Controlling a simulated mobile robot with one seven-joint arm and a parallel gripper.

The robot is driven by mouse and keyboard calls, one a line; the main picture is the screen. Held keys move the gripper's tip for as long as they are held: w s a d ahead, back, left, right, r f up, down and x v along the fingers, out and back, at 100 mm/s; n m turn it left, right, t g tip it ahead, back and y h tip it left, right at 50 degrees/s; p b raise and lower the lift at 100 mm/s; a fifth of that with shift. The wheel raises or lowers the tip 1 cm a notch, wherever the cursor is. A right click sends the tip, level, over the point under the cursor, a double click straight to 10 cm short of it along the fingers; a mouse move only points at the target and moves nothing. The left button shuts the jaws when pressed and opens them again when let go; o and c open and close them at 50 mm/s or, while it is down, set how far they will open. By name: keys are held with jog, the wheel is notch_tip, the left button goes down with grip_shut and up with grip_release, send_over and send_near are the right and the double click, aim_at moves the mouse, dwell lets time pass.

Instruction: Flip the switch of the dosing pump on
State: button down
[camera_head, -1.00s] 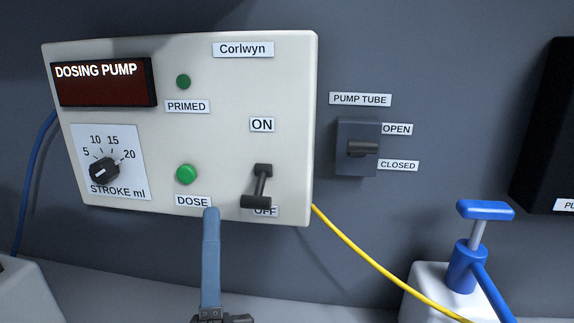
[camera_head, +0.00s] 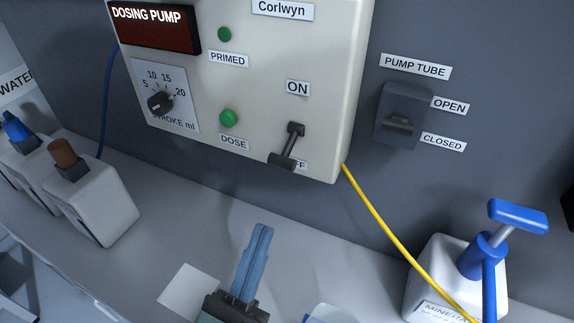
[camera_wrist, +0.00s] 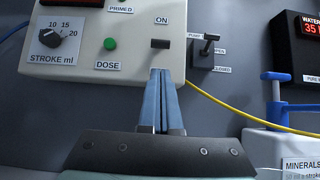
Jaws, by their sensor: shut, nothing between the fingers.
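The dosing pump (camera_head: 260,75) is a cream wall box with a dark display, a stroke dial and a green DOSE button. Its black lever switch (camera_head: 290,146) points down, with its tip over the OFF label and the ON label above it. In the wrist view the lever (camera_wrist: 160,44) shows end-on, just above my fingertips. My gripper (camera_head: 262,230) has blue fingers pressed together, empty, below the pump and apart from the switch. It also shows in the wrist view (camera_wrist: 162,72), pointing up toward the box.
A yellow cable (camera_head: 380,225) runs down to the right, near a white minerals canister with a blue pump (camera_head: 482,255). White bottles (camera_head: 95,205) stand at left on the grey counter.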

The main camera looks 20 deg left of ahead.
aim_at(281, 161)
jog(key=shift+r, duration=0.1)
jog(key=shift+p+x, duration=2.35)
jog(key=shift+x, duration=2.65)
jog(key=shift+s+r+g+p, duration=0.25)
jog(key=shift+g+p, duration=0.35)
jog(key=shift+p, duration=0.65)
jog(key=r+g+p, duration=0.1)
jog(key=p, duration=0.2)
jog(key=r+g+p, duration=0.1)
jog(key=p, duration=0.2)
jog(key=shift+s, duration=0.25)
jog(key=g+p, duration=0.1)
jog(key=p, duration=0.2)
jog(key=r+g+p, duration=0.1)
jog(key=p, duration=0.2)
jog(key=shift+s+r+g, duration=0.2)
jog(key=shift+s+g, duration=0.1)
jog(key=shift+g, duration=0.1)
jog(key=shift+s+f, duration=0.1)
jog(key=shift+s, duration=0.05)
